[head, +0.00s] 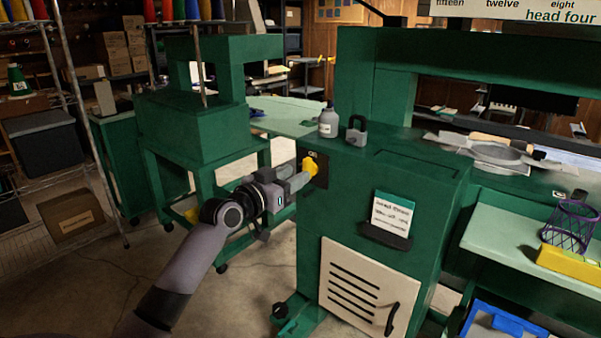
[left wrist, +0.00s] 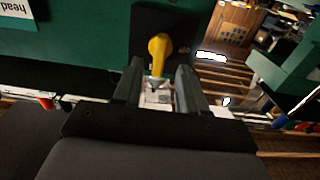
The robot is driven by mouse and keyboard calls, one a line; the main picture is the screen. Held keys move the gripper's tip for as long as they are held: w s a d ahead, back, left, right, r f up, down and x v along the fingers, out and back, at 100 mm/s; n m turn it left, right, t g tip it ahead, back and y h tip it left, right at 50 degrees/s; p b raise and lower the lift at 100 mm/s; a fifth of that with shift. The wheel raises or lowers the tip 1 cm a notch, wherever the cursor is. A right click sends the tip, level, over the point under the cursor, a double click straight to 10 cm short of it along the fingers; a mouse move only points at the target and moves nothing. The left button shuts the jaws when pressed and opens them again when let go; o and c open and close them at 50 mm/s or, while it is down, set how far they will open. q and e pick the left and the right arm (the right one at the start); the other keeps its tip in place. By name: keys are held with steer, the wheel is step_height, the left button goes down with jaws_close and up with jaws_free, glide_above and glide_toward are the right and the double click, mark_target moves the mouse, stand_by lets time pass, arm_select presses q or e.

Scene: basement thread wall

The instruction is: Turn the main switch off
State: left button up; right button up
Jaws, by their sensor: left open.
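The main switch is a yellow knob (head: 310,166) on a black plate (head: 321,172) on the green machine's side, below a small white label that looks like "ON". My left gripper (head: 303,177) is open right at the knob, its fingers pointing toward the plate. In the left wrist view the yellow knob (left wrist: 158,47) shows just beyond and between the two spread fingertips of my left gripper (left wrist: 158,75). Nothing is clearly held, and I cannot tell if a finger touches the knob. My right gripper is not in view.
The green machine (head: 360,250) has a grey padlock (head: 356,131) and a grey bottle (head: 328,123) on top. A card holder (head: 390,215) and a vented cream door (head: 362,285) are on its front. A wire shelf (head: 75,120) stands left. Open concrete floor (head: 110,265) lies between.

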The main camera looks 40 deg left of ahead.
mark_target(308, 168)
arm_select(q)
steer(key=shift+w+d, duration=0.15)
steer(key=shift+w, duration=1.4)
steer(key=shift+c, duration=0.3)
jaws_close()
